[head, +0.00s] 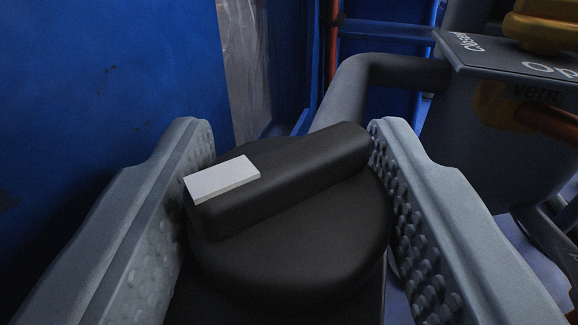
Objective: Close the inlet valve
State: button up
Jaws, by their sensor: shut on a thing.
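The inlet valve's black round knob (310,245) fills the lower middle of the head view. A raised bar handle (300,180) runs across its top, slanting from lower left to upper right. A white marker patch (222,179) sits on the bar's left end. My gripper (290,160) has one grey studded finger on each side of the knob. The fingers are shut on it, close against the bar's two ends. The knob's lower part and the valve body below are mostly hidden.
A blue wall (110,90) stands close on the left. A grey bent pipe (375,75) runs behind the knob.

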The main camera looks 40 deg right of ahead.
jog(key=shift+m+g+h, duration=2)
jog(key=shift+g+h, duration=0.1)
jog(key=shift+g, duration=0.2)
jog(key=o, duration=1)
jog(key=shift+a, duration=0.1)
jog(key=v, duration=1.7)
jog(key=shift+w+a+f, duration=0.1)
jog(key=shift+a, duration=0.15)
jog(key=c, duration=0.3)
